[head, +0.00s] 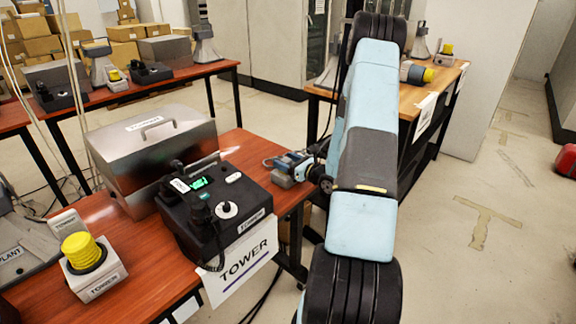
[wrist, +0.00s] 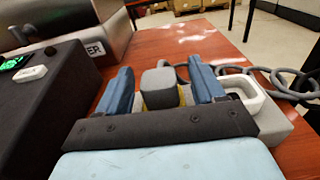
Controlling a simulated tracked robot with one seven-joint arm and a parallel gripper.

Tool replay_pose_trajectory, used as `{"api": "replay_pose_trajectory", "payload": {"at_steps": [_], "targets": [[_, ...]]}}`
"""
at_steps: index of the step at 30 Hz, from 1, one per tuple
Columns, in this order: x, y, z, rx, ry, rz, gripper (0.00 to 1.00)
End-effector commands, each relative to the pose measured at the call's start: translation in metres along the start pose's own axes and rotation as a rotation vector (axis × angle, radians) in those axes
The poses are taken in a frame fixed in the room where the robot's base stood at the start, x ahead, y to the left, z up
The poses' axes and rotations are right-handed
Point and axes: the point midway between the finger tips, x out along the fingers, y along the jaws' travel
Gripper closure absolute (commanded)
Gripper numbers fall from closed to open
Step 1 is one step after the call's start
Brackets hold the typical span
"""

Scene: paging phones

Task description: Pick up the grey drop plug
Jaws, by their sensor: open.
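The grey drop plug (wrist: 160,82) is a small grey block with a yellow part below it, in the middle of the wrist view. My gripper (wrist: 161,74) is open, with one blue finger on each side of the plug. A gap shows on both sides, so the fingers do not look closed on it. The plug's lower end is hidden behind the dark gripper body. In the head view my gripper (head: 292,162) is over the right end of the red-brown table, and the plug itself is hard to make out there.
A grey base with a pale ring (wrist: 243,92) and a coiled grey cable (wrist: 285,85) lie right of the plug. A black phone unit (head: 215,205) and a steel case (head: 150,150) stand left. A yellow-topped TOWER box (head: 98,278) is at the front left.

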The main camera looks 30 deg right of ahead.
Motion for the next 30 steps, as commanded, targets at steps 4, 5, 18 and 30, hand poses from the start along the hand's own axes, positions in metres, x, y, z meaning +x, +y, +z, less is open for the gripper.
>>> {"api": "replay_pose_trajectory", "payload": {"at_steps": [4,5,18,30], "targets": [[0.0063,0.0001,0.0001,0.000,0.000,0.000,0.32],[0.0062,0.0000,0.0001,0.000,0.000,0.000,0.32],[0.0057,-0.0002,0.0002,0.000,0.000,-0.001,0.64],[0.0056,-0.0003,0.0002,-0.001,0.000,-0.001,0.89]]}}
